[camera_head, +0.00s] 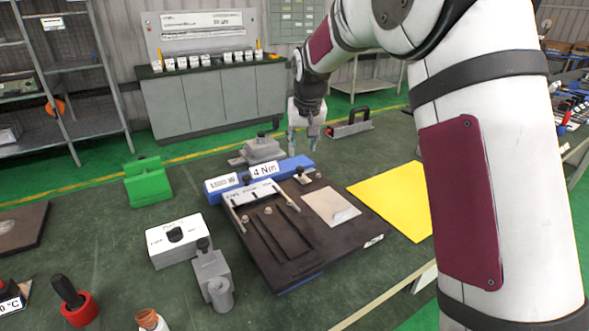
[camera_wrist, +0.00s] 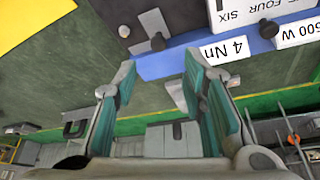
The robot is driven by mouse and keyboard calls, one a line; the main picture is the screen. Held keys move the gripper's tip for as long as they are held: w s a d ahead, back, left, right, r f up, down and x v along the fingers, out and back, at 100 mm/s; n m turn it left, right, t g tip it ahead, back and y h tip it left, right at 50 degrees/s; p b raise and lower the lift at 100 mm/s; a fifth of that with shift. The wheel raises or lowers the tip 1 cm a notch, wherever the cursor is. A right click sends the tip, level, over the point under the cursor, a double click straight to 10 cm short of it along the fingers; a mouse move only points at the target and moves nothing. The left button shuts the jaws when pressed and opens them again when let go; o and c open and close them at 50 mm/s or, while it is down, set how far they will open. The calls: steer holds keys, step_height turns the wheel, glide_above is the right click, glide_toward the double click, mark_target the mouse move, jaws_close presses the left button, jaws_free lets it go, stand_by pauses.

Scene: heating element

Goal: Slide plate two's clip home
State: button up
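A dark board (camera_head: 345,247) on the bench carries a pale square plate (camera_head: 327,204), a white lettered bar (camera_head: 249,195) with metal side arms, and dark rods (camera_head: 292,218). A small pale piece with a dark knob (camera_head: 303,175) sits at its back edge. I cannot tell which part is plate two or its clip. My gripper (camera_head: 303,147) is open and empty, above and behind the blue bar (camera_head: 228,193) labelled "4 Nm".
A green block (camera_head: 148,183), a white switch box (camera_head: 175,240) and a grey clamp-like block (camera_head: 212,272) stand left of the board. A yellow sheet (camera_head: 400,200) lies to its right. A grey device (camera_head: 262,150) and a black-handled tool (camera_head: 349,124) stand behind.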

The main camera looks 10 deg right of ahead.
mark_target(300, 169)
steer(key=x, duration=1.1)
steer(key=shift+d+f, duration=0.1)
steer(key=shift+f, duration=0.05)
